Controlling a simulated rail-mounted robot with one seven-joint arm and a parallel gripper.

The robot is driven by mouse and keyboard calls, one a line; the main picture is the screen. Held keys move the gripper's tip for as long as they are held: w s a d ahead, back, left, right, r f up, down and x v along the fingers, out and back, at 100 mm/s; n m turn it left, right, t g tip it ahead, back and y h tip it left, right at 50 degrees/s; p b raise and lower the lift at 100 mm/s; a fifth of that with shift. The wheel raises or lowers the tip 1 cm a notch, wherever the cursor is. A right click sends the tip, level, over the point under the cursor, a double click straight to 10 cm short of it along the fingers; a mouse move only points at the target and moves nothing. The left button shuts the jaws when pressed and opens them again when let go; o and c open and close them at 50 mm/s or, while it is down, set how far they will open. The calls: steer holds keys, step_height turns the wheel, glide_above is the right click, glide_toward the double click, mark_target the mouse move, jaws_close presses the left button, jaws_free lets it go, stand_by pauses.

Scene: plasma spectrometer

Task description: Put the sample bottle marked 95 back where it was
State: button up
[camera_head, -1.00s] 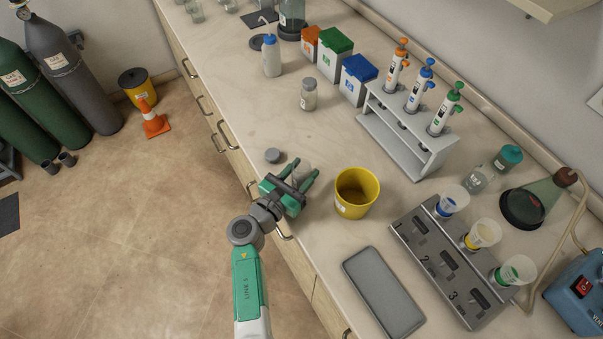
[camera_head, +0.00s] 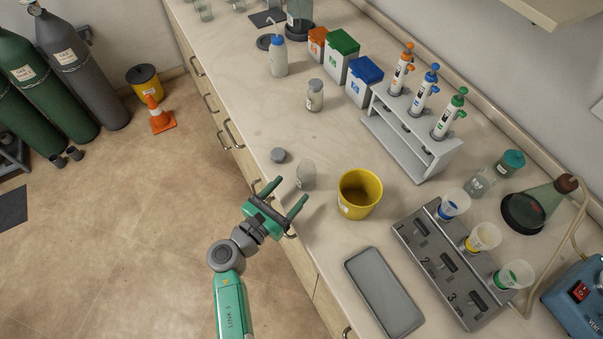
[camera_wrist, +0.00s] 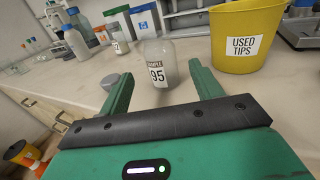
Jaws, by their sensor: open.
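The sample bottle marked 95 (camera_wrist: 157,68) stands upright and uncapped on the bench in the wrist view, just beyond my fingertips. It also shows in the head view (camera_head: 306,176), left of the yellow tub. My gripper (camera_head: 290,191) is open and empty at the bench's front edge, with the bottle apart from both fingers. In the wrist view my two green fingers (camera_wrist: 157,80) point toward the bottle, one on each side. A loose grey cap (camera_head: 278,155) lies on the bench to the left of the bottle; it also shows in the wrist view (camera_wrist: 110,80).
A yellow used-tips tub (camera_head: 360,193) stands close right of the bottle. A capped bottle (camera_head: 314,96) stands farther back. A pipette rack (camera_head: 409,137), a numbered grey holder (camera_head: 447,262) and a flat grey pad (camera_head: 384,292) lie to the right. The bench between the cap and capped bottle is clear.

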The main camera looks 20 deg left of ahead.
steer(key=v, duration=0.4)
steer(key=shift+s, duration=0.15)
steer(key=w+d+r+m, duration=0.35)
steer(key=r+m, duration=0.35)
steer(key=r, duration=0.3)
steer(key=w+d+r+m, duration=0.2)
steer(key=d+r+m, duration=0.4)
steer(key=r, duration=0.4)
steer(key=w+d+r+m, duration=0.3)
steer(key=r+m, duration=0.5)
steer(key=r, duration=0.2)
steer(key=s+d+r+m+t+y, duration=0.1)
steer(key=s+r+m, duration=0.3)
steer(key=r, duration=0.5)
steer(key=s+d+r+m+t+y, duration=0.2)
steer(key=s+d+r+m+t, duration=0.2)
steer(key=r, duration=0.5)
steer(key=s+d+r+m+t+y, duration=0.1)
steer(key=s+d+r+m+t, duration=0.1)
steer(key=s+r, duration=0.5)
step_height(320, 180, up, 2)
steer(key=shift+d+r+m+t, duration=0.1)
steer(key=shift+d+m+t, duration=0.35)
steer(key=shift+m, duration=0.65)
